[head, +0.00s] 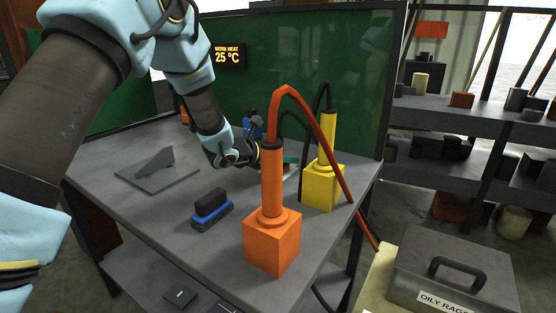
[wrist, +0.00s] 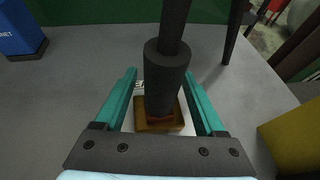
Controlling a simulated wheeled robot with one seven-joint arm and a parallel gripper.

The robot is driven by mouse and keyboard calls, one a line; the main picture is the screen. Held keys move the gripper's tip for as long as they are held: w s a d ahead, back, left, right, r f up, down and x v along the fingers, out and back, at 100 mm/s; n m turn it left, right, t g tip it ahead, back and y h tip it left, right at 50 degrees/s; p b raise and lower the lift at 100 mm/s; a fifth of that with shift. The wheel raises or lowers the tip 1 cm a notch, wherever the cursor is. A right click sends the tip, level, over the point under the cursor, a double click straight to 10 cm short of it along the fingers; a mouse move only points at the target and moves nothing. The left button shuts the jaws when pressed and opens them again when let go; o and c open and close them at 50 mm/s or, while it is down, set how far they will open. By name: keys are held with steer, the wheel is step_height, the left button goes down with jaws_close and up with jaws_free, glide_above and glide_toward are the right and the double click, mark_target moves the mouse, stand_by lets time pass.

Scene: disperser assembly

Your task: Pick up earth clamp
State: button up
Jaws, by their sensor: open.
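The earth clamp appears to be the dark, round-handled piece (wrist: 167,80) with a brass-coloured block (wrist: 160,122) at its lower end, in the middle of the wrist view. A dark cable or stem runs up from it. My gripper (wrist: 159,74) is open, with one teal finger on each side of the clamp and visible gaps beside the handle. A white plate with mostly hidden lettering lies under the block. In the head view, my gripper (head: 289,160) is low over the table, mostly hidden behind the orange holder, and the clamp cannot be made out there.
An orange holder (head: 272,240) and a yellow holder (head: 323,187) with cables stand close by on the grey table (head: 150,205). A blue block (wrist: 20,30) stands behind. A blue-black brush-like piece (head: 211,209) and a grey plate (head: 157,172) lie left. A green screen (head: 310,75) stands behind.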

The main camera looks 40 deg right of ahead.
steer(key=shift+d+f, duration=0.2)
steer(key=shift+d, duration=0.2)
jaws_close()
stand_by(0.4)
steer(key=shift+r, duration=0.1)
stand_by(0.7)
